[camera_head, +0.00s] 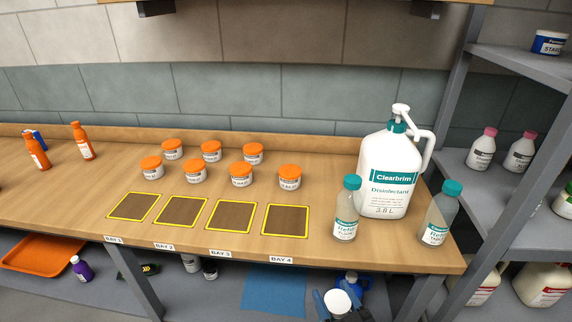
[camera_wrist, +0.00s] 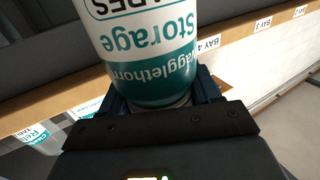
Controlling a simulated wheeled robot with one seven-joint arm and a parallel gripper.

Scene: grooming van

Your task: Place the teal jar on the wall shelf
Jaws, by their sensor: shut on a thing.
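My gripper (camera_wrist: 160,100) is shut on the teal jar (camera_wrist: 150,50), a white and teal container with "Storage" lettering, upside down in the wrist view. Its far end is cut off by the top of that view. In the head view my gripper (camera_head: 342,307) is low at the bottom edge, in front of the workbench, with a pale round end of what looks like the jar (camera_head: 338,301) between its fingers. The wall shelf (camera_head: 300,1) shows only as a thin wooden edge at the top of the head view; its upper surface is out of view.
The workbench (camera_head: 300,204) holds several orange-lidded jars (camera_head: 241,175), yellow-edged bay mats (camera_head: 285,220), a large Clearbrim pump jug (camera_head: 390,175) and two teal-capped bottles (camera_head: 346,210). A grey rack (camera_head: 520,62) stands at right. Orange bottles (camera_head: 82,142) stand at left.

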